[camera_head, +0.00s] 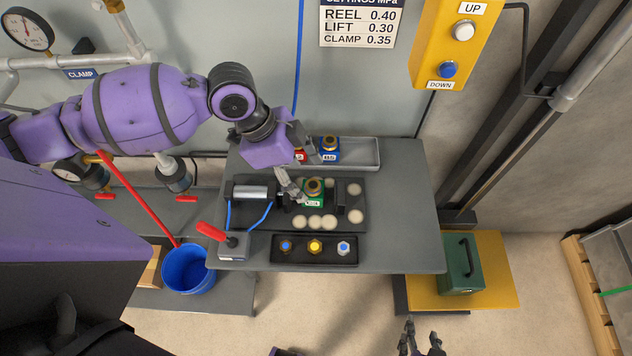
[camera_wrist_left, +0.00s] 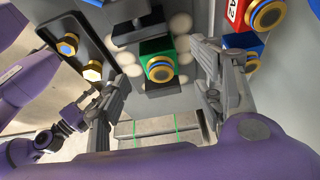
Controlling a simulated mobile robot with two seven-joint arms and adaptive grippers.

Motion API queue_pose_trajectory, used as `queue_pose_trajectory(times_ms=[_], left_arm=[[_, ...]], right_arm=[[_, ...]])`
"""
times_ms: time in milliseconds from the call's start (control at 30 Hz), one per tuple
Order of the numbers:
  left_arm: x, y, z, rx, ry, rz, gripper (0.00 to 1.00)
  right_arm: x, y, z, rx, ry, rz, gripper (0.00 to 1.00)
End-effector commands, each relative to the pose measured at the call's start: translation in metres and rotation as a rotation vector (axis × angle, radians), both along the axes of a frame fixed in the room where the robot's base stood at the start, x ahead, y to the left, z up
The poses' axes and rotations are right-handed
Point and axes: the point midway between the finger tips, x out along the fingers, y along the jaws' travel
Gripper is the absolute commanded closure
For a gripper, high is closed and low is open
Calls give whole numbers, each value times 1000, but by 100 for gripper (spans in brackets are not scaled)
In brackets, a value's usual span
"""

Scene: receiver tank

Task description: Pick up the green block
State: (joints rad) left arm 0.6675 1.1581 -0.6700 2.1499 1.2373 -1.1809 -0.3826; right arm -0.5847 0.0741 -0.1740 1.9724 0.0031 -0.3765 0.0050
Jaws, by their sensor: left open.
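The green block (camera_head: 313,198) sits on the dark clamp fixture on the bench, with a brass and dark round fitting on top. It also shows in the left wrist view (camera_wrist_left: 158,58), ahead of the fingers and against dark jaw plates. My left gripper (camera_head: 296,184) is close by, at the block's left in the head view. In the wrist view my left gripper (camera_wrist_left: 160,88) is open and empty, its fingers spread to either side of the block with gaps. My right gripper (camera_head: 421,342) is at the bottom edge of the head view, apart from the bench, with its fingers apart.
A grey tray (camera_head: 360,153) behind holds a blue block (camera_head: 330,155) and a partly hidden red block (camera_head: 300,156). A black tray (camera_head: 299,250) in front holds several coloured fittings. A red-handled lever box (camera_head: 233,246) stands at front left. The bench's right side (camera_head: 405,215) is clear.

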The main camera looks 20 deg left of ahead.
Motion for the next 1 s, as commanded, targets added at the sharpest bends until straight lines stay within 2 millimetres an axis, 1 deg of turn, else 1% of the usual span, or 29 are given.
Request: queue_pose_trajectory(times_ms=[33,200,400,533,700,1000], left_arm=[[0,-3,-6,-2,3,0,39],[5,-14,-24,-1,2,0,39],[10,-24,-49,1,1,1,39],[10,-26,-53,0,-1,0,39],[10,-25,-53,1,-1,0,39],[10,-25,-53,1,-1,0,78]], right_arm=[[-4,-1,-2,-2,8,1,60],[-10,-5,-4,-10,21,3,60],[-8,-8,-3,-16,17,9,60],[-2,-8,0,-16,5,10,60],[0,-7,1,-14,1,9,60],[0,-2,1,-3,0,-1,60]])
